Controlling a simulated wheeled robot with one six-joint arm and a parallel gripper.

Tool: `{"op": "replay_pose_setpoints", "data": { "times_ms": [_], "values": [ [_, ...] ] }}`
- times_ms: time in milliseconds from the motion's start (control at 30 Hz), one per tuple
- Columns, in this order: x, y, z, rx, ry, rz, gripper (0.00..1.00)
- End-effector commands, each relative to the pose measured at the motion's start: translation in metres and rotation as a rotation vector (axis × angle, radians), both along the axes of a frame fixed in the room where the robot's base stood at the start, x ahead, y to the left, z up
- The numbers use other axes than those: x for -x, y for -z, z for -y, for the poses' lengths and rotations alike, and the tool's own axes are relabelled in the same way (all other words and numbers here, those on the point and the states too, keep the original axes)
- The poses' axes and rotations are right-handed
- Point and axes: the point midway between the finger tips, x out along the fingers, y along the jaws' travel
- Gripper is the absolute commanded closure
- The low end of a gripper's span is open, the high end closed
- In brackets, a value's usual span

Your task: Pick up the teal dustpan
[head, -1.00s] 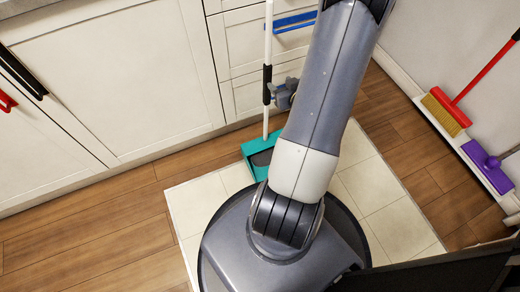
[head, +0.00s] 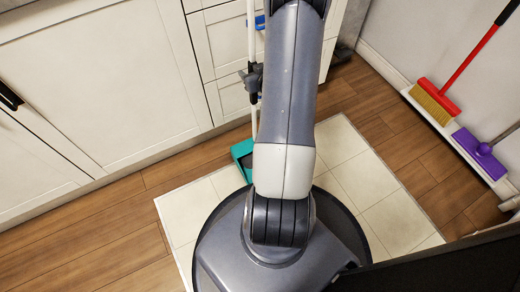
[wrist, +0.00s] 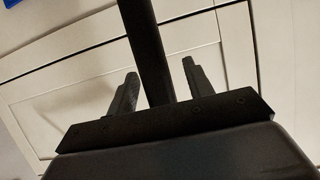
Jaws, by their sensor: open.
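The teal dustpan (head: 240,151) stands on the floor by the white cabinets, partly hidden behind my arm. Its long upright handle is white (head: 251,40) with a black grip partway up. My gripper (head: 250,78) is at the height of that black grip, in front of the drawers. In the wrist view my gripper (wrist: 158,82) is open, with a finger on each side of the dark grip (wrist: 148,45).
White cabinets and drawers (head: 220,58) stand close behind the handle. A red broom (head: 436,98) and a purple tool (head: 478,148) stand on a white ledge along the right wall. A pale tiled patch (head: 345,165) and open wooden floor lie around my base.

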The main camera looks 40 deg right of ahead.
Motion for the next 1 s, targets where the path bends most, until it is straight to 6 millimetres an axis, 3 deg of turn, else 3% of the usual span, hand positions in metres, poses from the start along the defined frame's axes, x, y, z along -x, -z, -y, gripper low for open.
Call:
{"op": "replay_pose_setpoints", "data": {
  "times_ms": [133, 733, 1000],
  "values": [
    [0.0003, -0.0004, 0.0001, 0.000, 0.000, 0.000, 0.52],
    [0.0006, -0.0005, 0.0001, 0.000, 0.000, 0.000, 1.00],
    [0.0003, -0.0012, 0.0003, 0.001, 0.001, 0.002, 1.00]
  ]
}}
